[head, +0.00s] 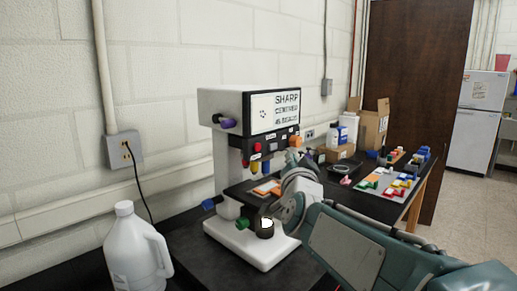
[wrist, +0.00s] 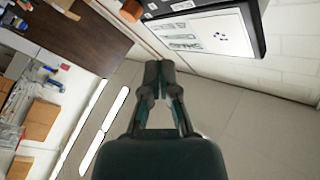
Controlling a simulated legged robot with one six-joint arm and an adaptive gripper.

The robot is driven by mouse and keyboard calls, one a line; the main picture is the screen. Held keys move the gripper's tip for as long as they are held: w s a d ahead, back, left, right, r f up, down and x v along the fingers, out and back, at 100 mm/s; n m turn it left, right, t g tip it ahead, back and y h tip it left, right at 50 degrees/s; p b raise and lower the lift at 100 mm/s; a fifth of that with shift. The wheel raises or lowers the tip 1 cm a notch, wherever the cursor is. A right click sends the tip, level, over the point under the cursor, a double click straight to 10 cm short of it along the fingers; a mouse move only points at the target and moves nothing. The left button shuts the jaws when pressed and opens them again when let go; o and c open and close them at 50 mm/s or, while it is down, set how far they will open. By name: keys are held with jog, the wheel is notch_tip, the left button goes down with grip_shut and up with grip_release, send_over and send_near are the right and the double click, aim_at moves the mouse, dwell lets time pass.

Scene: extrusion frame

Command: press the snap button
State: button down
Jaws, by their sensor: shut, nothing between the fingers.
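A white and black microscope-like machine (head: 222,150) stands on the dark bench, with a lit screen (head: 286,108) of black lettering on its upper front. Below the screen is a dark strip with small coloured parts, among them a red one (head: 257,147) and an orange one (head: 295,141). I cannot tell which is the snap button. My gripper (wrist: 158,68) is shut and empty in the wrist view, its fingertips together. The screen's dark-framed panel (wrist: 205,32) and an orange-brown part (wrist: 131,11) lie beyond and above the fingertips, apart from them. In the head view my wrist hides the machine's right side and my fingers are unclear.
A white jug (head: 132,252) stands at the front left. Blue (head: 208,204) and green (head: 243,223) knobs stick out of the machine's lower left. Cardboard boxes (head: 372,125), bottles and coloured small parts crowd the bench at right.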

aim_at(262, 144)
jog(key=w+a, duration=0.1)
jog(key=a, duration=0.1)
jog(key=w+a, duration=0.1)
jog(key=w, duration=0.1)
jog(key=w+a, duration=0.1)
jog(key=a, duration=0.1)
jog(key=shift+w+a, duration=0.25)
jog(key=shift+a, duration=0.1)
dwell(1.1)
jog(key=shift+w+a, duration=0.15)
jog(key=shift+a, duration=0.1)
jog(key=shift+w+a, duration=0.25)
jog(key=shift+a, duration=0.1)
dwell(1.0)
jog(key=shift+d, duration=0.1)
jog(key=shift+s+d, duration=0.5)
jog(key=shift+d, duration=0.1)
